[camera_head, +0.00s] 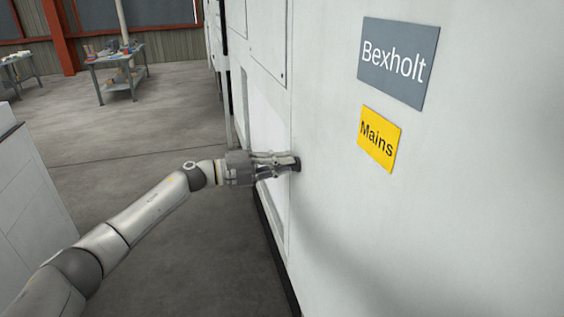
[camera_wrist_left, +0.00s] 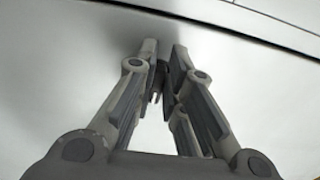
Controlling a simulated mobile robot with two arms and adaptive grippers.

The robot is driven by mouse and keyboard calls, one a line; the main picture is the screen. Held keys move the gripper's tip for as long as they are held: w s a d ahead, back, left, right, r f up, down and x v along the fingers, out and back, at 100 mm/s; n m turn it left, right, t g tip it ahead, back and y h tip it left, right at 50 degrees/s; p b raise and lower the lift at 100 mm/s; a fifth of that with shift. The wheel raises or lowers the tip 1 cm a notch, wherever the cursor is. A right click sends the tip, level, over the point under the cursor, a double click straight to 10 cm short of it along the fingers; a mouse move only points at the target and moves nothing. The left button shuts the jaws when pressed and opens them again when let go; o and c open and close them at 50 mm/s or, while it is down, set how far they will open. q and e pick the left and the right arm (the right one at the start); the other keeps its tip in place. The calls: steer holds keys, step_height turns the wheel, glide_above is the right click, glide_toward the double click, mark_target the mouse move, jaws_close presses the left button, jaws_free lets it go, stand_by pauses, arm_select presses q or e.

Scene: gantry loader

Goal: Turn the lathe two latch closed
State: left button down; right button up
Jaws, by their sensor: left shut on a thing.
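My left gripper (camera_head: 288,162) reaches in from the left to the white machine face beneath the signs. Its fingers are shut on a small dark piece, the latch (camera_head: 297,164), at the panel's surface. In the left wrist view the gripper's fingertips (camera_wrist_left: 162,52) are close together against the pale panel, with a dark bit between them. The fingers hide most of the latch, so I cannot tell its angle. My right gripper is in neither view.
The white machine wall (camera_head: 450,240) fills the right side, with a grey "Bexholt" sign (camera_head: 398,62) and a yellow "Mains" sign (camera_head: 379,139). A workbench (camera_head: 118,75) stands far back. A pale cabinet (camera_head: 30,205) is at the left. Open floor (camera_head: 150,130) lies between.

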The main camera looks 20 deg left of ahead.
arm_select(q)
steer(key=c, duration=1.5)
jaws_free()
steer(key=v, duration=1.2)
steer(key=shift+f, duration=0.15)
